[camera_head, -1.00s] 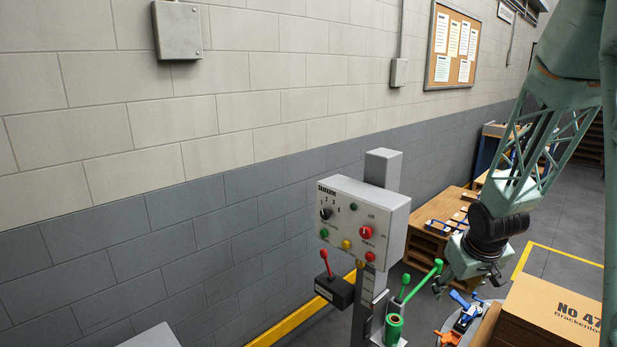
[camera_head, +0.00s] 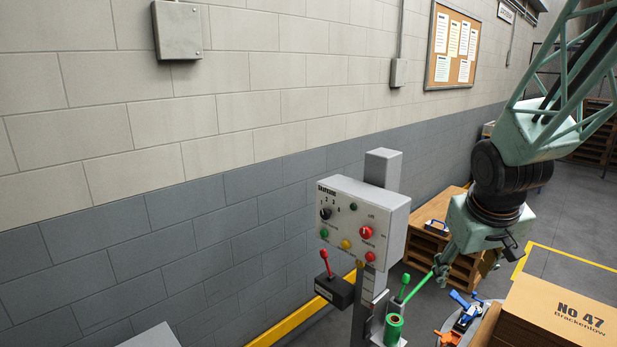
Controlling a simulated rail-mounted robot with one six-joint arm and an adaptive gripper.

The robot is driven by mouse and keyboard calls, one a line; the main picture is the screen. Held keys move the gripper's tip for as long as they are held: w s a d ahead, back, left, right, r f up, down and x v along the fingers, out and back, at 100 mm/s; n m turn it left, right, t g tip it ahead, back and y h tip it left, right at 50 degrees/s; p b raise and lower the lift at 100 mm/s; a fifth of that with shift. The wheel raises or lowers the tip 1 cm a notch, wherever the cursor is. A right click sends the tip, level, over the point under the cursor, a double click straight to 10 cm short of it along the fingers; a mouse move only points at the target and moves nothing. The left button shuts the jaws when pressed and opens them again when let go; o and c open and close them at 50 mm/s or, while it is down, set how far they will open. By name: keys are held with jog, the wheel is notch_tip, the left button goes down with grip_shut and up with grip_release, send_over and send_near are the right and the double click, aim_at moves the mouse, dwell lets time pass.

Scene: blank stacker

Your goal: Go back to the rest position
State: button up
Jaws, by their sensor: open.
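My gripper (camera_head: 441,268) is at the lower right, hanging from my pale green arm and tilted down to the left. Its small jaw end overlaps the ball end of a long green lever (camera_head: 424,283) in this view. I cannot tell if they touch. I see nothing held in the jaws, though their tips are small and partly hidden. The grey control box (camera_head: 363,219) stands left of my gripper, with knobs and coloured buttons on its face.
A red-knobbed lever (camera_head: 325,262) and a green cylinder (camera_head: 393,329) sit below the box. A cardboard box (camera_head: 560,312) is at the lower right.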

jog(key=s+a+r, duration=0.4)
jog(key=s, duration=0.6)
jog(key=s+a+r+y, duration=0.1)
jog(key=s+a+r, duration=0.3)
jog(key=s, duration=0.7)
jog(key=s+a+r+y, duration=0.1)
jog(key=s+a+r, duration=0.3)
jog(key=s, duration=0.7)
jog(key=shift+s+a+r+m+g, duration=0.2)
jog(key=shift+a+m+g, duration=0.1)
jog(key=shift+a, duration=0.85)
